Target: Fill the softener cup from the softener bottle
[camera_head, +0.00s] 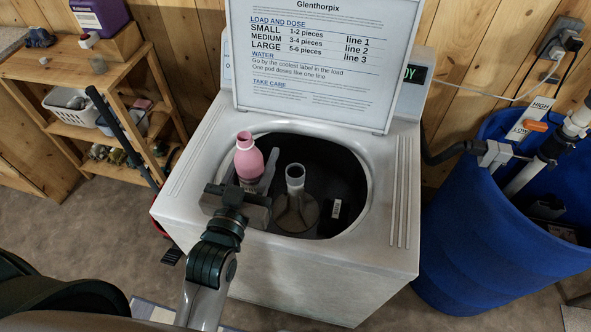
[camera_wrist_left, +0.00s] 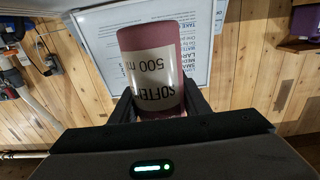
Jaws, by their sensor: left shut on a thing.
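The softener bottle (camera_head: 247,160) is pink with a white label, and its neck looks uncapped. It stands upright over the left part of the washer's opening. My left gripper (camera_head: 245,190) is shut on it, around its lower part. In the left wrist view the bottle (camera_wrist_left: 150,65) sits between the fingers (camera_wrist_left: 158,104), its "500 ml" label showing upside down. A pale cup (camera_head: 295,174), which looks like the softener cup, sits on top of the agitator, right of the bottle and apart from it. Its contents cannot be made out. My right gripper is not in view.
The washer's raised lid (camera_head: 320,60) carries a dosing chart behind the opening. A dark item with a white label (camera_head: 336,209) is in the tub. A wooden shelf (camera_head: 120,50) stands left. A blue barrel (camera_head: 480,235) with pipes stands right.

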